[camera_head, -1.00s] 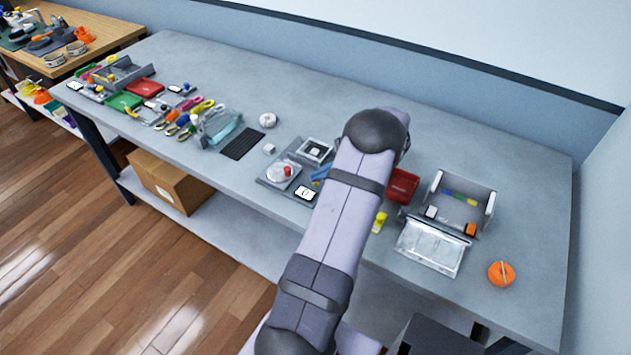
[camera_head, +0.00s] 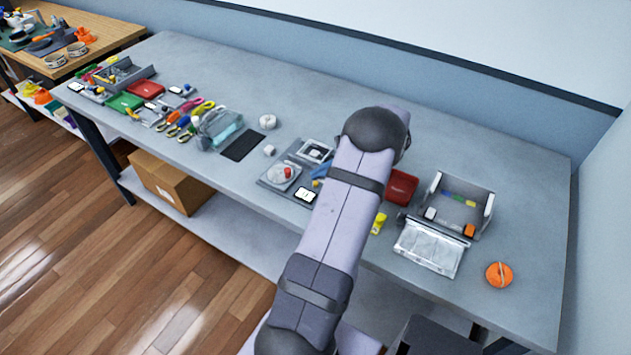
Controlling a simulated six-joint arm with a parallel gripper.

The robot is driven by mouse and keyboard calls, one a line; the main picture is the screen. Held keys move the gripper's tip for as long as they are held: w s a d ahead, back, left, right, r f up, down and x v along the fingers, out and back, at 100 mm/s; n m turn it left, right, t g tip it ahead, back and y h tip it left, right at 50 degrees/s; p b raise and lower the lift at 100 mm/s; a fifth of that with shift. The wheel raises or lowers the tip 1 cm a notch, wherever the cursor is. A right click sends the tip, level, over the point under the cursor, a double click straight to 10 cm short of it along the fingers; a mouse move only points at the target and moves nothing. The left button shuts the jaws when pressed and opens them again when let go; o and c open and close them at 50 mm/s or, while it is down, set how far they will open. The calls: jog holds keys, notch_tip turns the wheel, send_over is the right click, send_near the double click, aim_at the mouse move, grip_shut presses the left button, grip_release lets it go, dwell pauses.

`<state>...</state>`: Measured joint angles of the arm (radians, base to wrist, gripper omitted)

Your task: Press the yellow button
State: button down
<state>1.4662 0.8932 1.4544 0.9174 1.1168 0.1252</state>
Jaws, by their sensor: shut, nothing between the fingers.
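A grey open box (camera_head: 482,216) stands at the right part of the bench. On its inner back side is a row of small coloured patches, blue, green and a yellow one (camera_head: 470,203); they are too small to tell whether they are buttons. A separate small yellow object (camera_head: 378,223) lies just right of my arm, near the front edge; its kind is unclear. My arm rises from the bottom middle and covers part of the bench. My gripper does not show; it is hidden or out of the picture.
A red tray (camera_head: 401,187) and a clear-lidded case (camera_head: 428,249) lie near the box. An orange round object (camera_head: 499,275) sits far right. A grey panel with a red knob (camera_head: 287,172) is left of my arm. The back right of the bench (camera_head: 500,150) is clear.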

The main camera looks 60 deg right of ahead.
notch_tip(320, 180, up, 5)
jog(key=p, duration=0.3)
dwell(0.5)
dwell(0.7)
jog(key=w+a+r+n+g+y, duration=0.1)
jog(key=w+a+n+g, duration=0.3)
jog(key=a, duration=0.8)
jog(key=w+a+r+n+g+y, duration=0.15)
jog(key=w+a+n, duration=0.45)
jog(key=a, duration=0.6)
jog(key=s+a+n+g+h, duration=0.1)
jog(key=s+a+n, duration=0.4)
jog(key=a, duration=0.5)
jog(key=s+a+n+g+h, duration=0.2)
jog(key=s+a+n, duration=0.3)
jog(key=a+n, duration=0.4)
jog(key=shift+s+a+r+n+h, duration=0.35)
jog(key=shift+a+h, duration=0.4)
jog(key=shift+a, duration=0.5)
